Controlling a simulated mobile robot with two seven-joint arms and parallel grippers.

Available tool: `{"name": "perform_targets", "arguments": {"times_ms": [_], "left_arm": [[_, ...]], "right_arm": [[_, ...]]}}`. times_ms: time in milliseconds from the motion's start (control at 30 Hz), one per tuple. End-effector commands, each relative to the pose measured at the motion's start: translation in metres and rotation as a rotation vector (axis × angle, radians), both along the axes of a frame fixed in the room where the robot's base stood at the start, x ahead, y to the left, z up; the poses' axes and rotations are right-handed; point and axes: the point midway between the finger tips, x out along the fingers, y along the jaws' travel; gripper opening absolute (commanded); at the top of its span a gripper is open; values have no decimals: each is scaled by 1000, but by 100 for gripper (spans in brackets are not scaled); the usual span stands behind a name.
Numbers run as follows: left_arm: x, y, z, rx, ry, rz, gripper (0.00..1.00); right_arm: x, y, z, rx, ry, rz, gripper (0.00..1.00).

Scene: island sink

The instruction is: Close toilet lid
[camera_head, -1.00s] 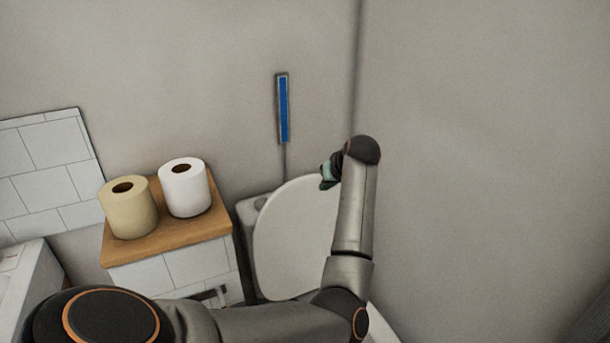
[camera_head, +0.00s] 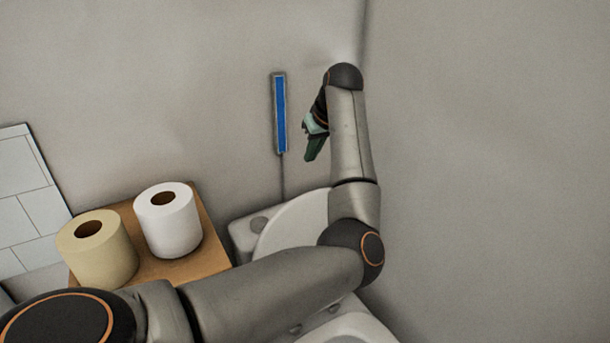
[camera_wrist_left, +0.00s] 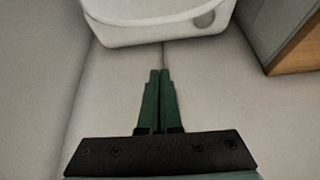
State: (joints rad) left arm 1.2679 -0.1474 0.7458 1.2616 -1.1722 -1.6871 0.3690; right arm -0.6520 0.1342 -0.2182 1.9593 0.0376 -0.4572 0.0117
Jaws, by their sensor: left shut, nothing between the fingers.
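The white toilet lid (camera_head: 290,227) stands raised against the cistern (camera_head: 246,232) in the head view. My left forearm and upper arm hide its right and lower parts. Part of the white toilet bowl (camera_head: 350,329) shows below my arm. My left gripper (camera_head: 312,158) is above the lid, near the back wall, with its green fingers pointing down and together. It is empty and apart from the lid. In the left wrist view the shut green fingers (camera_wrist_left: 160,75) point toward the white cistern top (camera_wrist_left: 150,18). My right gripper is not in view.
Two paper rolls, one cream (camera_head: 98,250) and one white (camera_head: 168,221), stand on a wooden shelf (camera_head: 205,243) left of the toilet. A blue strip fixture (camera_head: 280,113) is on the back wall beside my gripper. A bare wall lies close on the right.

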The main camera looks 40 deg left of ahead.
Motion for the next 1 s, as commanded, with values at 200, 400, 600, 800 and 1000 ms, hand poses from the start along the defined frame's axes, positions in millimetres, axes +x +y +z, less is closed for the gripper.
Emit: {"name": "perform_targets", "arguments": {"times_ms": [200,400,600,800,1000], "left_arm": [[3,12,-23,-1,4,2,0],[9,32,-61,-1,4,1,0],[14,38,-89,1,-1,-3,0],[5,17,-92,0,0,-1,0],[2,9,-94,-1,0,0,0]], "right_arm": [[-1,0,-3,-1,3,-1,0],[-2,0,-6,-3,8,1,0],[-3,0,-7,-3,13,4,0],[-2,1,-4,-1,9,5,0],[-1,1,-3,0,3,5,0]]}}
